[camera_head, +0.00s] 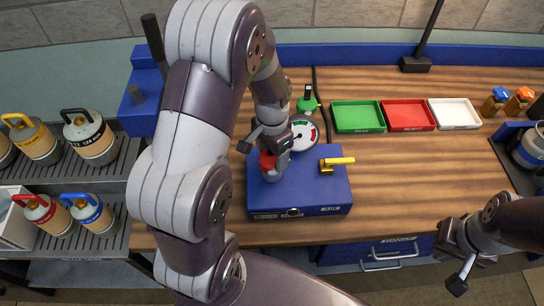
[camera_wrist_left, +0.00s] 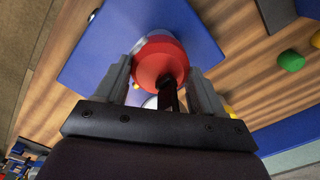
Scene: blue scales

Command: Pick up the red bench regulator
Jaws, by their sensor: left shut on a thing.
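The red bench regulator (camera_head: 268,162) is at the blue box (camera_head: 335,188) on the wooden bench, mostly hidden behind my left gripper in the head view. In the left wrist view its round red top (camera_wrist_left: 158,60) sits between the two fingers. My left gripper (camera_head: 272,150) is shut on it from above; its fingers also show in the left wrist view (camera_wrist_left: 160,85). I cannot tell whether the regulator touches the box. My right gripper (camera_head: 462,262) is in front of the bench at the lower right, away from the regulator; its finger opening is unclear.
A round gauge (camera_head: 304,132) and a yellow handle (camera_head: 338,163) are close to my left gripper. Green (camera_head: 357,117), red (camera_head: 408,115) and white (camera_head: 454,113) trays lie at the back. Gas cylinders (camera_head: 90,136) stand on the left rack. The bench's right-centre is clear.

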